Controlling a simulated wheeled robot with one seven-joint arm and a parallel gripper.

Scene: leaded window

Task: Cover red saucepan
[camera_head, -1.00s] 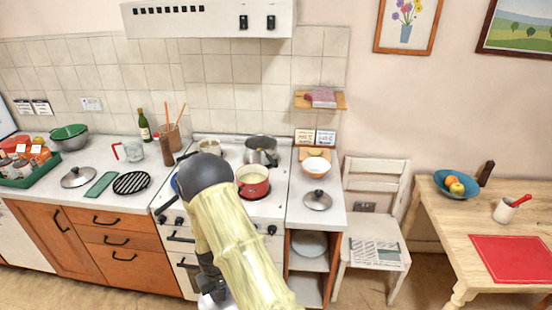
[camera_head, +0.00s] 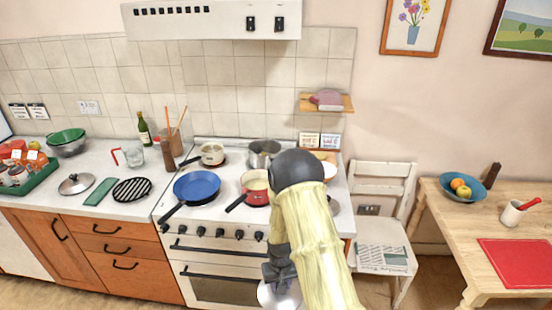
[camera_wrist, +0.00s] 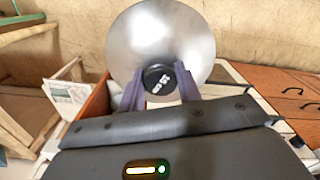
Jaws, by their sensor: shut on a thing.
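The red saucepan (camera_head: 253,183) stands uncovered on the front right of the stove, its dark handle pointing to the front left; my arm hides its right side. My gripper (camera_head: 279,280) is low in front of the stove, well below and nearer than the pan. It is shut on the dark knob (camera_wrist: 160,79) of a round metal lid (camera_wrist: 160,35), which fills the top middle of the wrist view. In the head view the lid (camera_head: 279,297) shows partly below the gripper, cut by the bottom edge.
Another lid (camera_head: 76,183) lies on the left counter (camera_head: 50,195). A white chair (camera_head: 381,230) and a wooden table (camera_head: 450,220) stand at right.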

